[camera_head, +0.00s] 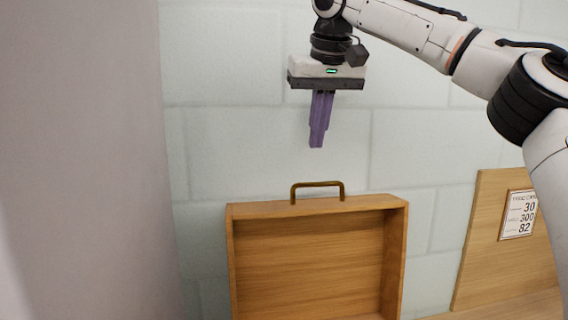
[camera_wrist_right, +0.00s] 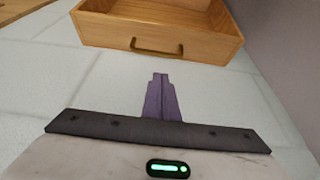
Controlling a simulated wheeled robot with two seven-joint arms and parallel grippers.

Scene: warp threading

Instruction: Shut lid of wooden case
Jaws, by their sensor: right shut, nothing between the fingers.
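The wooden case's lid (camera_head: 310,208) stands raised, its hollow inner side facing me, with a brass-coloured handle (camera_head: 318,185) on its top edge. The lower part of the case is out of the head view. My right gripper (camera_head: 317,146), with purple fingers, is shut and empty above the handle, apart from it and pointing down. In the right wrist view, the lid (camera_wrist_right: 185,35) and handle (camera_wrist_right: 157,47) show beyond the shut purple fingers of the gripper (camera_wrist_right: 160,76). My left gripper is not in view.
A pale block wall (camera_head: 220,130) stands behind the lid. A grey-mauve surface (camera_head: 85,150) fills the left side. A wooden board (camera_head: 485,240) with a numbered card (camera_head: 519,214) stands at the right. The space around the gripper is clear.

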